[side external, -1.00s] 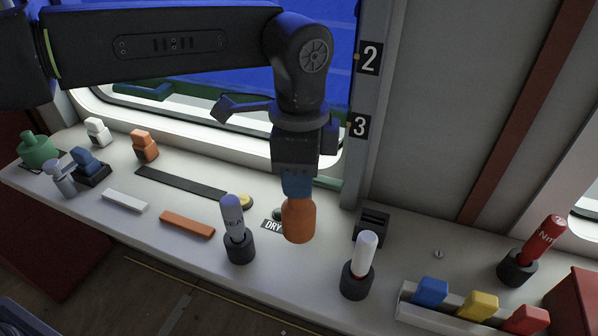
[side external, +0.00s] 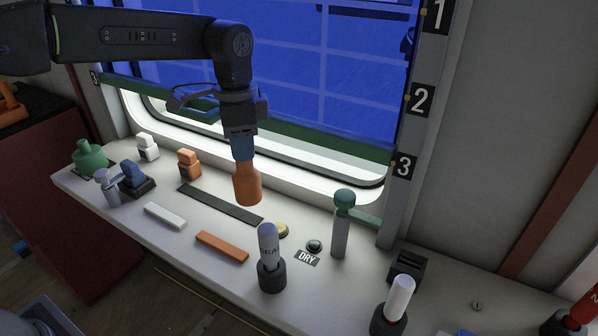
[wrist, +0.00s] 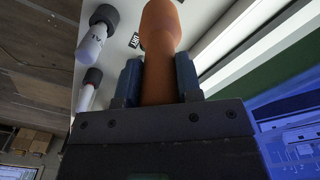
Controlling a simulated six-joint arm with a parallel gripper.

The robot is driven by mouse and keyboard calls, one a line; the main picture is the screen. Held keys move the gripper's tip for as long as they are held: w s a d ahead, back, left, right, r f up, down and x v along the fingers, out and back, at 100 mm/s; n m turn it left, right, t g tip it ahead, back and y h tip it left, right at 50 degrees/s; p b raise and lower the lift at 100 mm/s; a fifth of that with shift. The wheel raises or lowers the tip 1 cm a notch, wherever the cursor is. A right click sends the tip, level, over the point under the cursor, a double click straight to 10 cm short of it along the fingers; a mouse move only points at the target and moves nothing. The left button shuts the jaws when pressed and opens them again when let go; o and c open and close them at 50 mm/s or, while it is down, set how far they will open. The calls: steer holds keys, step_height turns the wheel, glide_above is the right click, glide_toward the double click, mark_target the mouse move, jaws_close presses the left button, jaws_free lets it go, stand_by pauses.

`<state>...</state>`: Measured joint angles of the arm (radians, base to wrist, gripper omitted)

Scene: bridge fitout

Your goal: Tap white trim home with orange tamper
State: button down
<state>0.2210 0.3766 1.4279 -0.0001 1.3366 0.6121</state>
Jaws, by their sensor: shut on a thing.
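My gripper (side external: 243,152) is shut on the orange tamper (side external: 247,186), which hangs upright with its wide end down. In the side view it appears above the right part of the long dark strip (side external: 212,200); its exact height is hard to tell. The wrist view shows the tamper (wrist: 160,45) between both blue fingers. The white trim (side external: 164,215) appears as a short white bar lying flat on the counter, left of and nearer the camera than the tamper. My gripper is apart from it. The trim does not show in the wrist view.
An orange bar (side external: 222,247) lies right of the white one. A marker in a black holder (side external: 271,275), a yellow button (side external: 281,230) and a green-topped post (side external: 342,225) stand to the right. Blue (side external: 133,178), orange (side external: 189,163) and white (side external: 148,147) blocks stand left.

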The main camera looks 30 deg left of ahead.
steer(key=s+a+n, duration=0.3)
steer(key=a, duration=0.8)
steer(key=s+a+n, duration=0.3)
steer(key=a, duration=0.8)
steer(key=shift+s+f+n, duration=0.25)
steer(key=shift+f+n, duration=0.05)
steer(key=shift+f, duration=0.1)
steer(key=shift+f, duration=1.9)
